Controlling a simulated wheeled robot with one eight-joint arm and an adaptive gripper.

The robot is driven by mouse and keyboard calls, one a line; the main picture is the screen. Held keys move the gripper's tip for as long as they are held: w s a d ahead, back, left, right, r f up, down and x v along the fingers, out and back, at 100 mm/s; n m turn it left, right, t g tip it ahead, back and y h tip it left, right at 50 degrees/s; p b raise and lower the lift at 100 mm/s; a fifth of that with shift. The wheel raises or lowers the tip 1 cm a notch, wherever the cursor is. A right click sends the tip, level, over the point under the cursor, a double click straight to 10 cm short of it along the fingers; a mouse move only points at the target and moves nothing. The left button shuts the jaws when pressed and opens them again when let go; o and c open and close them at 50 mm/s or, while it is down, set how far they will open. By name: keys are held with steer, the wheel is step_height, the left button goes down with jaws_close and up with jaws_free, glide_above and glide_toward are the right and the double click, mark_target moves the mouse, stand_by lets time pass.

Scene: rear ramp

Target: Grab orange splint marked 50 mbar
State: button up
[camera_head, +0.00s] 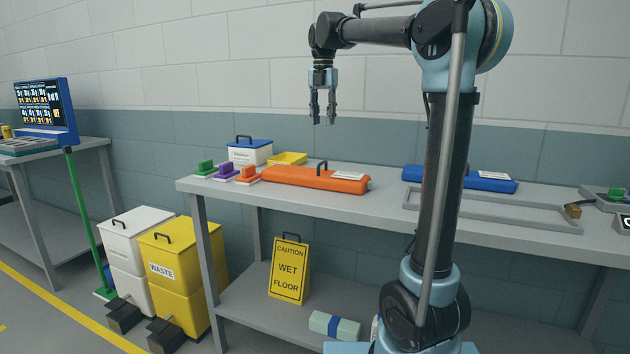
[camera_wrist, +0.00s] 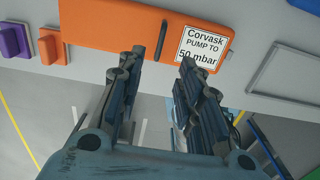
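The orange splint (camera_head: 312,181) lies flat on the grey bench, with a black handle standing up from its middle and a white label near its right end. In the wrist view the splint (camera_wrist: 110,22) shows its label (camera_wrist: 204,46), which reads "Corvask PUMP TO 50 mbar". My gripper (camera_head: 323,120) is in the air above the bench, apart from the splint, with its fingers pointing down. In the wrist view my gripper (camera_wrist: 158,62) has its two fingers spread with nothing between the tips. The black handle (camera_wrist: 163,40) shows beyond the fingertips.
On the bench (camera_head: 390,205), green, purple and orange blocks (camera_head: 249,174) stand left of the splint, a white box (camera_head: 250,154) and yellow tray (camera_head: 288,158) behind. Right are a blue splint (camera_head: 488,182) and a grey frame (camera_head: 480,209). Waste bins (camera_head: 180,265) stand on the floor.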

glide_above(323, 163)
steer(key=w, duration=0.1)
steer(key=f, duration=1)
steer(key=shift+w+a+f, duration=0.15)
steer(key=shift+w+a, duration=0.05)
steer(key=shift+a, duration=0.05)
steer(key=shift+s+d+f, duration=0.1)
steer(key=shift+f, duration=1.3)
steer(key=shift+s+f, duration=0.1)
steer(key=shift+f, duration=1.3)
jaws_close()
